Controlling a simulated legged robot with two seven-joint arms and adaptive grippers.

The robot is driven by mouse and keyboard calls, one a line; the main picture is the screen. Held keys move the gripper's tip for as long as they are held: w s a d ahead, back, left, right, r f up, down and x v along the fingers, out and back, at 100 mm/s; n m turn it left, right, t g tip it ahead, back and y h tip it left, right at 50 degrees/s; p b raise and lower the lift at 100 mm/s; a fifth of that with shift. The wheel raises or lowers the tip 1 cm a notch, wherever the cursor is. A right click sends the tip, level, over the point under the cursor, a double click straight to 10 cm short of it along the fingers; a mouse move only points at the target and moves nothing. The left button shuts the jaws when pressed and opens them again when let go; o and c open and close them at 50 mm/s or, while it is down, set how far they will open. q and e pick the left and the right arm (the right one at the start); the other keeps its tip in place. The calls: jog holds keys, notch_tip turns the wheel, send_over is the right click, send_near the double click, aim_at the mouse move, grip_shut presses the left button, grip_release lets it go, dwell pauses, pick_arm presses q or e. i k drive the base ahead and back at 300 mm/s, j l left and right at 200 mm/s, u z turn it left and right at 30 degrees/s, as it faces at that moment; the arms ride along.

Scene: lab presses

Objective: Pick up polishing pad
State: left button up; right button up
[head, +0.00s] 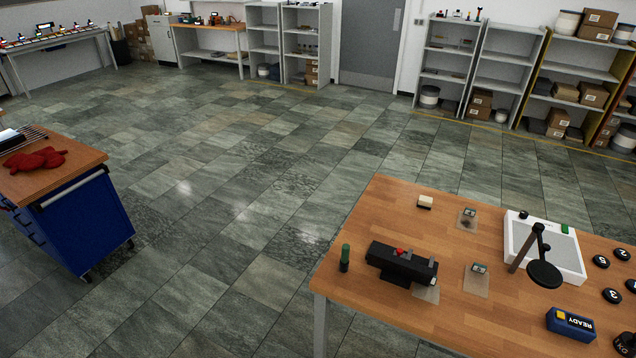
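A small cream block with a dark lower part (425,201) lies near the back left of the wooden table. It looks most like the polishing pad, but it is too small to be sure. Nothing touches it. Neither of my grippers shows in the head view.
The wooden table (455,235) also bears a black press-like device (402,263), a green-topped cylinder (345,258), a white tray (571,262) with a dark round-headed stand (543,273), a blue READY box (571,323) and several numbered black discs. A blue cart (88,222) stands left. Open floor lies between.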

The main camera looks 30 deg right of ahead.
aim_at(425, 201)
jog(key=i+j+u, duration=0.25)
jog(key=i+u, duration=0.55)
jog(key=i, duration=0.15)
jog(key=i+z, duration=0.35)
jog(key=i, duration=0.15)
jog(key=i+z, duration=0.3)
jog(key=i, duration=0.25)
jog(key=i+j+z, duration=0.35)
jog(key=i, duration=0.15)
jog(key=i+l+z, duration=0.1)
jog(key=z, duration=0.35)
jog(key=i+z, duration=0.3)
jog(key=z, duration=0.15)
jog(key=i+z, duration=0.2)
jog(key=z, duration=0.25)
jog(key=i+j+z, duration=0.2)
jog(key=z, duration=0.25)
jog(key=i+j+z, duration=0.15)
jog(key=z, duration=0.25)
